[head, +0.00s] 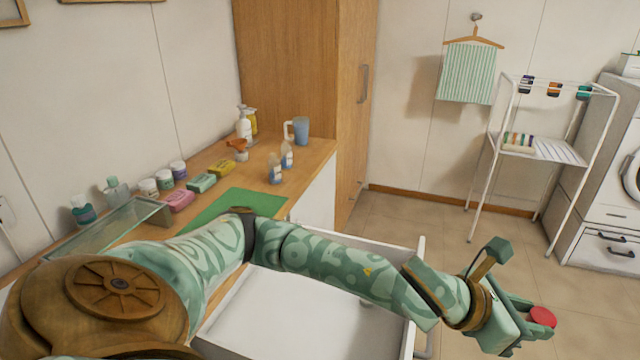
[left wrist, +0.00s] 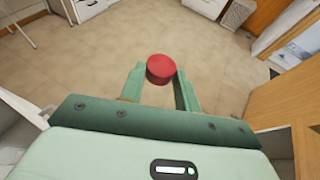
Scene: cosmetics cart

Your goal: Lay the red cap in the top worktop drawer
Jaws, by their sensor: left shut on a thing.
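The red cap (head: 543,317) is a small round red piece at the tip of my left gripper (head: 530,312), at the lower right of the head view. The left wrist view shows the red cap (left wrist: 160,69) between the two green fingers of my left gripper (left wrist: 160,80), shut on it and held above the floor. The white worktop drawer (head: 300,310) is pulled open under my left arm and looks empty where it shows. My arm hides part of it. The gripper is to the right of the drawer, outside it. My right gripper is not in view.
The wooden worktop (head: 228,171) holds a green mat (head: 235,208), a glass case (head: 110,225), soaps, jars, bottles and a blue jug (head: 300,130). A white drying rack (head: 545,150) stands at the right. The floor (head: 480,240) between is clear.

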